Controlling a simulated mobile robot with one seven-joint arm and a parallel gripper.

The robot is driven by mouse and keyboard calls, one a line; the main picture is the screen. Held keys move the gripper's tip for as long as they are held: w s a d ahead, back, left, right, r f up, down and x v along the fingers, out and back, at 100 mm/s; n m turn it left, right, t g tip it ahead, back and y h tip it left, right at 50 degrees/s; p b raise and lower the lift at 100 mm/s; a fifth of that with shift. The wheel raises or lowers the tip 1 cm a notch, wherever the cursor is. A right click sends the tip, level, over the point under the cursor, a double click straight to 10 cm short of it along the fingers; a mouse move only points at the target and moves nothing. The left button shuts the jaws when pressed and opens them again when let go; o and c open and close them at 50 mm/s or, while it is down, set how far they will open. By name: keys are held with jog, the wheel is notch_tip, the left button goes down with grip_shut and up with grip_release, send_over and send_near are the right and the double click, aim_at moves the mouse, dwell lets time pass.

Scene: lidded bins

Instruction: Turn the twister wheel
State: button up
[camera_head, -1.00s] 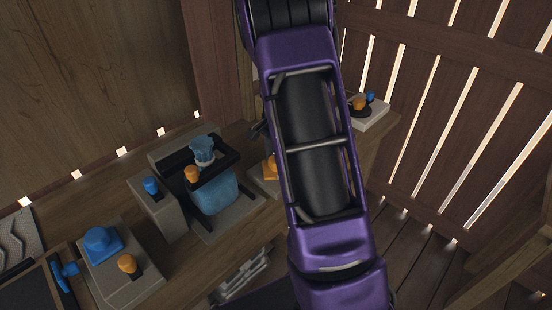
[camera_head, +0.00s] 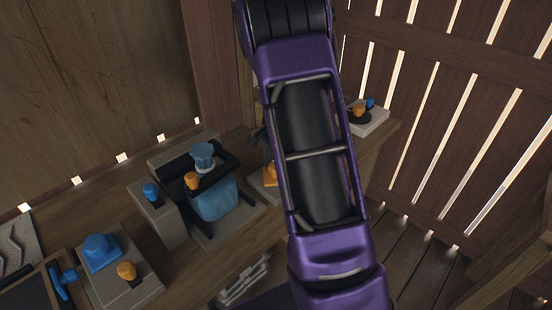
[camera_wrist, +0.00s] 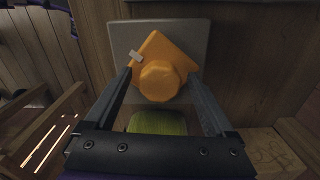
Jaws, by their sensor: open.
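In the wrist view an orange part (camera_wrist: 160,88) with a squarish, angled body and a round knob sits on a grey plate (camera_wrist: 205,45); I take it to be the twister wheel. A small white mark is at its left corner. My gripper (camera_wrist: 159,80) is open, with one dark finger on each side of the orange part. I cannot tell whether either finger touches it. In the head view a bit of an orange part (camera_head: 269,174) shows at the left edge of my purple arm, which hides the rest. My fingers are not clear there.
The bench holds a blue-seated device (camera_head: 215,200), a grey block with a blue knob (camera_head: 151,191), a box with a blue cap (camera_head: 102,252) and an orange knob (camera_head: 126,270). A white base (camera_head: 372,122) stands right of my arm.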

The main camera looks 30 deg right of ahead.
notch_tip(320, 180, up, 17)
jog(key=p, duration=0.1)
jog(key=shift+r+p, duration=0.2)
jog(key=shift+p, duration=0.2)
dwell(0.4)
